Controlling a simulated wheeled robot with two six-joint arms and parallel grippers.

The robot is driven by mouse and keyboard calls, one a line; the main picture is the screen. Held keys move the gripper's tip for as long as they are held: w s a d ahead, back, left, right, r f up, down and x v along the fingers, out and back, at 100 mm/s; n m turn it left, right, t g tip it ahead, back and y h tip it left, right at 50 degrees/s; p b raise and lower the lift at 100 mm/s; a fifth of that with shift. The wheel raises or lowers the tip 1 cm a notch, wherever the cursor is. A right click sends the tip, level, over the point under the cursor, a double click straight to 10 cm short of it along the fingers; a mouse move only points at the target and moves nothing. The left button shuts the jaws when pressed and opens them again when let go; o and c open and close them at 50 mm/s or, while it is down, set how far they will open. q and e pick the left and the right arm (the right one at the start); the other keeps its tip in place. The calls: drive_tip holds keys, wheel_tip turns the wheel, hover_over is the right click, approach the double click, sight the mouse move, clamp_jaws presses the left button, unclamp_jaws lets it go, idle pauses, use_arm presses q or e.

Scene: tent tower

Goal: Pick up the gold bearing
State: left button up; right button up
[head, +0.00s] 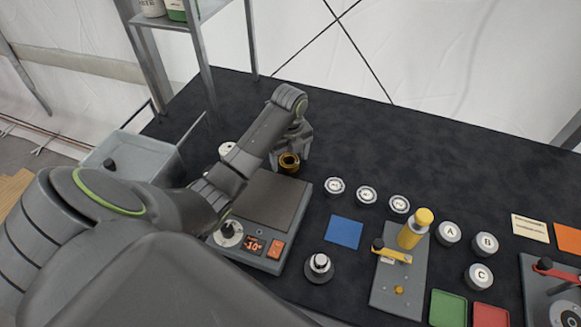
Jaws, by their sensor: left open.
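The gold bearing (289,162) is a small gold ring near the back edge of the dark plate of a grey device. My left gripper (290,152) reaches in from the left and points down over the bearing. Its fingers are open, one on either side of the bearing or close beside it; I cannot tell whether they touch it. My left arm hides part of the device. My right gripper is not in view.
The device (276,201) has a dial and an orange display. Several round labelled pucks (366,194), a blue square (344,232) and a fixture with a yellow cylinder (415,229) stand to the right. A shelf post (202,62) rises behind. The black table's back right (400,135) is clear.

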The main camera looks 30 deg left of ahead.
use_arm(q)
drive_tip(key=shift+s+f, duration=0.1)
drive_tip(key=c, duration=1.2)
